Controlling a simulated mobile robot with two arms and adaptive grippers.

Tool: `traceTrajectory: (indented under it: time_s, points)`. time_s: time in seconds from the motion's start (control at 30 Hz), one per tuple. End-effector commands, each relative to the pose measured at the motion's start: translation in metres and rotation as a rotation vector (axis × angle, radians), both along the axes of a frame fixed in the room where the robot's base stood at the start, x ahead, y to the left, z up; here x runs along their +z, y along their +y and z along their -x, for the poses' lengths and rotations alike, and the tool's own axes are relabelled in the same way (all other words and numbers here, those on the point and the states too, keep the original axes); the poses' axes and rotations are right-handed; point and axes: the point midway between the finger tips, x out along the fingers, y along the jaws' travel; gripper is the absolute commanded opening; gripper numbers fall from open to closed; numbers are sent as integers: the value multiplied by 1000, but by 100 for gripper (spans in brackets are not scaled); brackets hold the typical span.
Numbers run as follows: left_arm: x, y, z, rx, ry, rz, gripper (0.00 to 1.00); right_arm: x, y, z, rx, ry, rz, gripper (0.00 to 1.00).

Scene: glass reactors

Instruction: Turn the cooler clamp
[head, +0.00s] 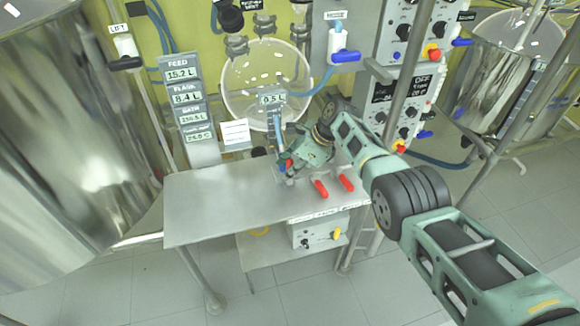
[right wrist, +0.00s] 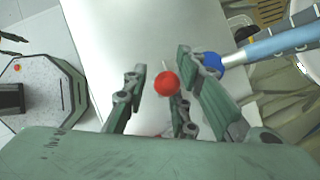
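My right gripper (head: 287,172) reaches over the steel table from the right in the head view. In the right wrist view, its fingers (right wrist: 160,85) are spread apart. A round red knob (right wrist: 166,83) shows between them, nearer the right-hand fingers; I cannot tell whether they touch it. A blue knob (right wrist: 212,62) sits by the right-hand fingers, at the end of a graduated tube (right wrist: 265,45). This tube (head: 277,128) stands upright above the gripper in the head view. No readable label marks the cooler clamp, so I cannot tell which part it is. My left gripper is not in view.
Two red handles (head: 321,188) (head: 346,183) lie on the right of the steel table (head: 215,205); the table's left is bare. A large steel vessel (head: 75,130) stands at left. A clear round vessel (head: 240,85) and a control panel (head: 405,90) are behind.

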Motion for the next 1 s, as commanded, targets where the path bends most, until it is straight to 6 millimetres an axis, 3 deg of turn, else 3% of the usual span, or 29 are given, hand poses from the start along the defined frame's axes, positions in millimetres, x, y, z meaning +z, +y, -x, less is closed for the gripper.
traceTrajectory:
  time_s: [0.53, 0.7, 1.0]
  points:
    - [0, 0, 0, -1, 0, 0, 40, 15, -7, -2, 0, -8, -5, 23]
    - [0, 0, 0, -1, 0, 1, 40, 30, -18, 1, -2, -9, 0, 23]
    - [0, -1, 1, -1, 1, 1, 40, 81, -47, 8, -1, -5, 0, 23]
